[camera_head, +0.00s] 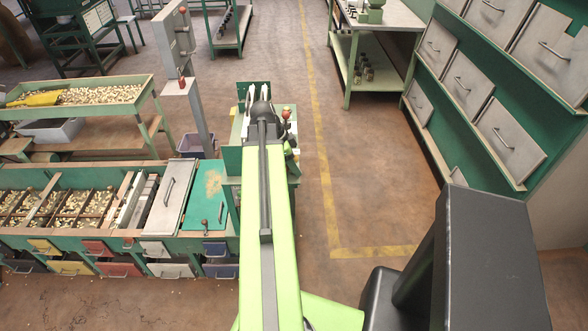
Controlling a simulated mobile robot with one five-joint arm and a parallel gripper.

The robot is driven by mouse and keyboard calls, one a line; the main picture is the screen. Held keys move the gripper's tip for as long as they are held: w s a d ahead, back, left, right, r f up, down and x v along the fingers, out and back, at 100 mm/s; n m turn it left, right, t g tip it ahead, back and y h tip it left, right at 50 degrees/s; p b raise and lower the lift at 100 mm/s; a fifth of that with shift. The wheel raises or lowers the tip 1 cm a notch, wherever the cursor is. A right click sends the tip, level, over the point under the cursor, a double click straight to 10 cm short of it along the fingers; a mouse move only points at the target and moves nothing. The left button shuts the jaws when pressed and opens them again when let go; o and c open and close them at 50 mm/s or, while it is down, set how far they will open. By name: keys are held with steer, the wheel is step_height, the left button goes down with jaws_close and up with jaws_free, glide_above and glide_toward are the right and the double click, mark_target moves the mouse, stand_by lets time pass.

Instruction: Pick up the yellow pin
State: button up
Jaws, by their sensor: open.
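My lime-green arm reaches forward over a green bench unit in the middle of the view. My gripper (257,90) is at its far end, with pale fingers showing past the dark wrist. It is open, and I see nothing held between the fingers. A small yellow spot (233,112) shows just left of the wrist, at the bench unit's edge. It is too small to tell whether it is the yellow pin. The arm and wrist hide much of the bench top around it.
A red-knobbed lever (286,114) stands right of the wrist. A grey post (190,100) rises to the left. Nut hoppers (65,207) with coloured drawers fill the lower left, below a tray of nuts (120,94). A green rack (475,130) stands right. The floor between is clear.

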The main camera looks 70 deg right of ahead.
jaws_close()
steer(key=shift+r, duration=0.15)
step_height(320, 180, up, 10)
steer(key=p, duration=1)
